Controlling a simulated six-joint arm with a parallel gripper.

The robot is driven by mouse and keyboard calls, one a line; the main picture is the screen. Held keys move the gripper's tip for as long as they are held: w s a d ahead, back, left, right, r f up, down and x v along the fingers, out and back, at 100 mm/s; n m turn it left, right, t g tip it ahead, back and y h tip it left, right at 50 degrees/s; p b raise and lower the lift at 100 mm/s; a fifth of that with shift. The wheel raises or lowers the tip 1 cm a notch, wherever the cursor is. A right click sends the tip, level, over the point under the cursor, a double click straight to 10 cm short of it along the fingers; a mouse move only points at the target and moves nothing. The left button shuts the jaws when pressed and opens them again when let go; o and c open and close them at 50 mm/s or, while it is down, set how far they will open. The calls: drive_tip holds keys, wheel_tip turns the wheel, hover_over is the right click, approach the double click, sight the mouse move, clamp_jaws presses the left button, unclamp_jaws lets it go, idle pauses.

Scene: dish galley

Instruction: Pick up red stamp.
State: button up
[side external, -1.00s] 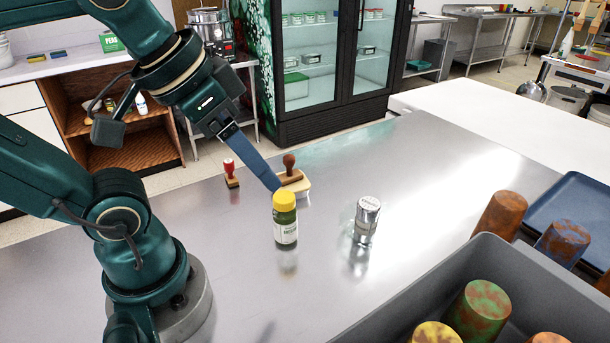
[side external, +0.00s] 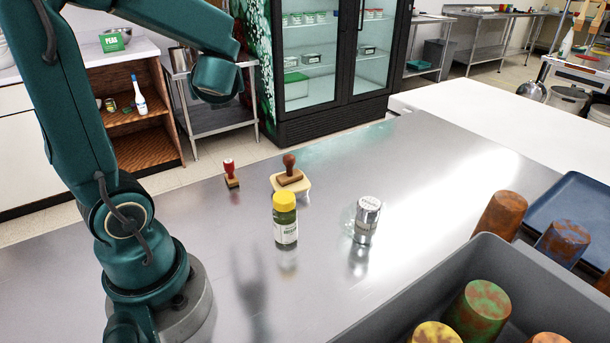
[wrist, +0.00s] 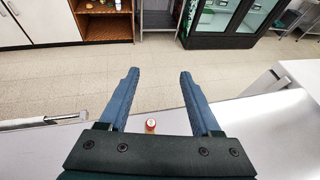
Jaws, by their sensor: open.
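The red stamp (side external: 231,174) stands upright on the metal table near its far edge, with a red handle and a small wooden base. In the wrist view a small red thing with a pale top, apparently this stamp (wrist: 150,125), shows between my fingers near the table edge. My gripper (wrist: 158,75) is open and empty, its two blue fingers wide apart. The gripper itself does not show in the side view; only my raised arm does.
A brown wooden stamp (side external: 290,172) sits on a cream block right of the red stamp. A yellow-capped jar (side external: 285,222) and a silver shaker (side external: 366,222) stand nearer. A grey bin (side external: 385,325) with rusty cups is at lower right, beside a blue tray (side external: 570,200).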

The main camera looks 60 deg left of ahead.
sight(229, 166)
wheel_tip(229, 166, down, 17)
drive_tip(key=shift+f, duration=0.15)
drive_tip(key=shift+w+a+f, duration=0.1)
drive_tip(key=shift+a+f, duration=0.2)
drive_tip(key=shift+x, duration=2.25)
drive_tip(key=shift+r, duration=0.1)
clamp_jaws()
